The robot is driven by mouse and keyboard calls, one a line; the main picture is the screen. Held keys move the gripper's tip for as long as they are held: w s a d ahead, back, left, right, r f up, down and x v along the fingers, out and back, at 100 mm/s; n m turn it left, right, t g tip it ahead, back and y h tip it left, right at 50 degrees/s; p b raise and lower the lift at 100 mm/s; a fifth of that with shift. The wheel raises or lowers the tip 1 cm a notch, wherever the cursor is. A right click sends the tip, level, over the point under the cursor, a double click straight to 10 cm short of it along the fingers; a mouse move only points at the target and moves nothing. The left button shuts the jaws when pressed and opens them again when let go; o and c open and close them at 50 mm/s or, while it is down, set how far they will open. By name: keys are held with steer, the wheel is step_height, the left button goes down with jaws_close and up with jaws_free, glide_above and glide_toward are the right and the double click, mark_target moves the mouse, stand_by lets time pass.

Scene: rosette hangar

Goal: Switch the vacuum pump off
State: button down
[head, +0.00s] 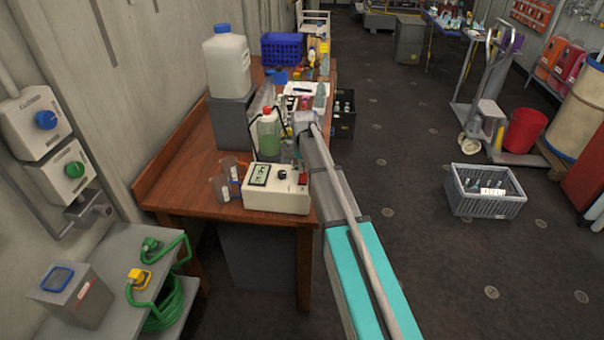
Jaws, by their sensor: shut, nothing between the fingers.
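A white boxy unit (277,198) stands on the near end of the wooden bench, with a dark-framed display, a small dark knob and a red mark on its top. It may be the vacuum pump; I cannot read a label, or tell whether it is on or off. My arm reaches in from the lower right, along the unit's right side. My gripper (303,124) is at the arm's far end, beyond the unit and beside a green-filled bottle (269,138). It is small in view; its fingers look closed and empty, and the arm partly hides that area.
Clear beakers (221,187) stand left of the unit. A large white jug (226,62) stands on a grey block behind. Wall boxes with a blue knob (46,120) and a green knob (74,169) are at left.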

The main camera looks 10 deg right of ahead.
mark_target(303, 179)
steer(key=shift+r+p, duration=1.55)
steer(key=shift+r, duration=0.2)
steer(key=s+f+m+b, duration=0.2)
steer(key=s+f+b, duration=0.1)
steer(key=s, duration=2.6)
steer(key=shift+a, duration=0.15)
steer(key=shift+s, duration=0.1)
